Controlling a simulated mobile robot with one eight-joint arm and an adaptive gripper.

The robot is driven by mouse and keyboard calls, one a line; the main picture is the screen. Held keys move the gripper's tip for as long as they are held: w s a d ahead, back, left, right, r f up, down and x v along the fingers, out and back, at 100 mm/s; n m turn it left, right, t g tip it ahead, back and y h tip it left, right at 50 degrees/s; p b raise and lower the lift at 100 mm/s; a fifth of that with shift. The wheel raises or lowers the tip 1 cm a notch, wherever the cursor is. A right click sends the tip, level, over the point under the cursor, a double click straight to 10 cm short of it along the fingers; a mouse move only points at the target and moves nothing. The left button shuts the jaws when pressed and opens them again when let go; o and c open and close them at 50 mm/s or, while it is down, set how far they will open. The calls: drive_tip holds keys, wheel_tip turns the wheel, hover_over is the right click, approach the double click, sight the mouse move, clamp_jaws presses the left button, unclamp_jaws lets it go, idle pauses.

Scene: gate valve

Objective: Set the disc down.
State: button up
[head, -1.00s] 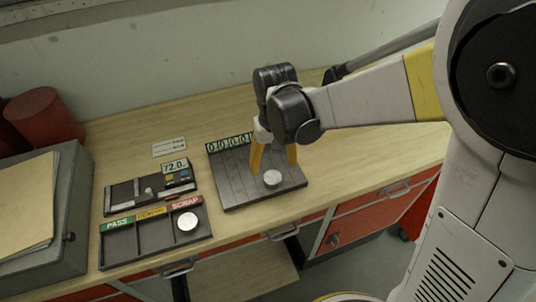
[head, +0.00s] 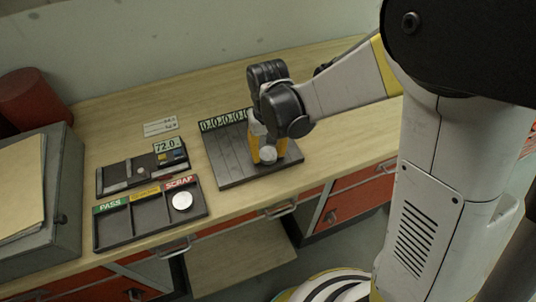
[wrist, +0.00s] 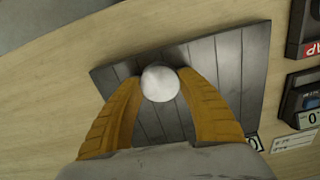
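A pale round disc (head: 268,155) is on the dark grooved plate (head: 222,163) near its front right part, at the same place on the plate as before. My gripper (head: 268,151) is down at the plate, with its yellow fingers on either side of this disc. In the wrist view the disc (wrist: 160,83) sits between the fingertips (wrist: 160,78), which appear to touch it on both sides. Another pale disc (head: 182,201) lies in the SCRAP compartment of the sorting tray (head: 117,227), right of the PASS and middle yellow-labelled compartments.
A gauge with a 72.0 display (head: 167,147) stands behind the tray. A grey box (head: 60,215) and a red cylinder (head: 33,98) are at the left. The bench (head: 350,150) is clear right of the plate. Red drawers are below.

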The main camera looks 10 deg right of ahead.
sight(268, 153)
drive_tip(key=shift+r, duration=0.55)
wheel_tip(268, 153, up, 3)
drive_tip(key=shift+p, duration=0.8)
drive_tip(key=w+d+r, duration=0.1)
drive_tip(key=d+r, duration=0.1)
drive_tip(key=d, duration=0.1)
drive_tip(key=w+d+r+p, duration=0.1)
drive_tip(key=d+r, duration=0.1)
drive_tip(key=d, duration=0.2)
drive_tip(key=w+d+r+p, duration=0.1)
drive_tip(key=w+d+r, duration=0.1)
drive_tip(key=d+r, duration=0.1)
drive_tip(key=shift+d, duration=0.45)
